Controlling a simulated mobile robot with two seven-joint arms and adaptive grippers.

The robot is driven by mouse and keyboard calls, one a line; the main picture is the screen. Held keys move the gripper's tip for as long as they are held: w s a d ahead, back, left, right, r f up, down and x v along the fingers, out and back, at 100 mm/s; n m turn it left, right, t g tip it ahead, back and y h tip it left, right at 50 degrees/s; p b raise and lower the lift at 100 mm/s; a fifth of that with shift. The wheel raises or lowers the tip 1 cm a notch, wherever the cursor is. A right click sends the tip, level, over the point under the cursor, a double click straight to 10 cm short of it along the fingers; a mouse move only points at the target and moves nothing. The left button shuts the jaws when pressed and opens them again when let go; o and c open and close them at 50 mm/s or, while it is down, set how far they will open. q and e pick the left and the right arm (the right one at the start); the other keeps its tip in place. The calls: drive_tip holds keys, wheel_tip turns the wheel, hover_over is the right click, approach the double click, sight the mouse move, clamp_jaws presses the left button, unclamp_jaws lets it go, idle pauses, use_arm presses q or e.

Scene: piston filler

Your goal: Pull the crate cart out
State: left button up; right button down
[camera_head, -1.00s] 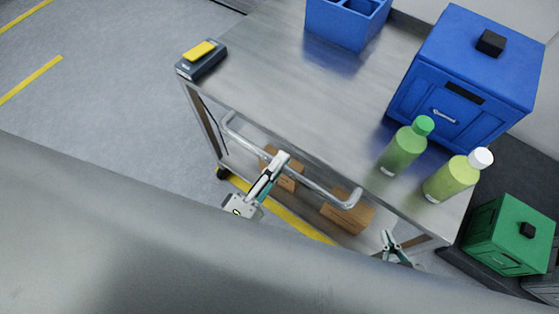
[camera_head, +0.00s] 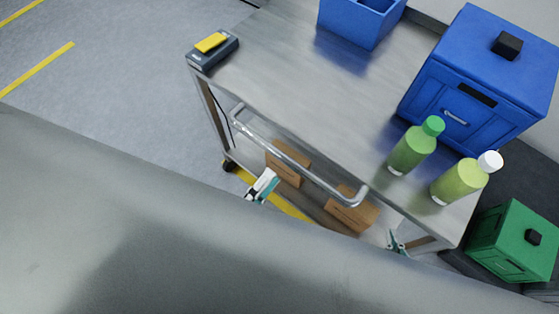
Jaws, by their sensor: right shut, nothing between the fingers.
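The crate cart (camera_head: 262,84) is a grey metal trolley with a flat top and a lower shelf. Its tubular handle (camera_head: 297,168) runs along the near side. My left gripper (camera_head: 266,180) is below and in front of the handle, apart from it, over the yellow floor line. I cannot tell whether its fingers are open or shut, and it shows nothing held. My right gripper (camera_head: 393,236) is shut and empty near the cart's near right corner, partly hidden by a large grey surface in the foreground.
On the cart top are a blue crate (camera_head: 420,110), an open blue bin (camera_head: 345,30), two green bottles (camera_head: 410,150) (camera_head: 458,183) and a dark device with a yellow top (camera_head: 213,47). Brown boxes (camera_head: 287,165) sit on the lower shelf. A green crate (camera_head: 512,235) stands right. Floor at left is clear.

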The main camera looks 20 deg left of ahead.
use_arm(q)
drive_tip(key=shift+v, duration=2.4)
